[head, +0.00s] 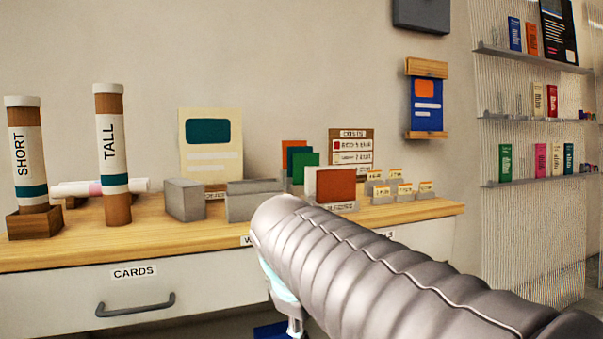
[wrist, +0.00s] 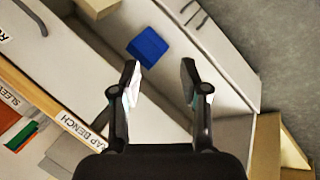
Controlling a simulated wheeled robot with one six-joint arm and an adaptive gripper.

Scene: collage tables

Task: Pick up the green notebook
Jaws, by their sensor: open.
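A small green upright item (head: 505,163) stands at the left end of the lower wall shelf at the right of the head view. A green card-like piece (head: 303,168) stands in a holder on the bench, behind a white and red-brown one; a green piece also shows at the left of the wrist view (wrist: 22,136). I cannot tell which is the notebook. My gripper (wrist: 160,80) is open and empty, with its fingers apart in front of the bench. In the head view my arm hides most of it.
The wooden-topped bench (head: 75,254) holds grey blocks (head: 185,199), a SHORT tube (head: 28,150) and a TALL tube (head: 111,150). Wall shelves (head: 535,57) hold several small books.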

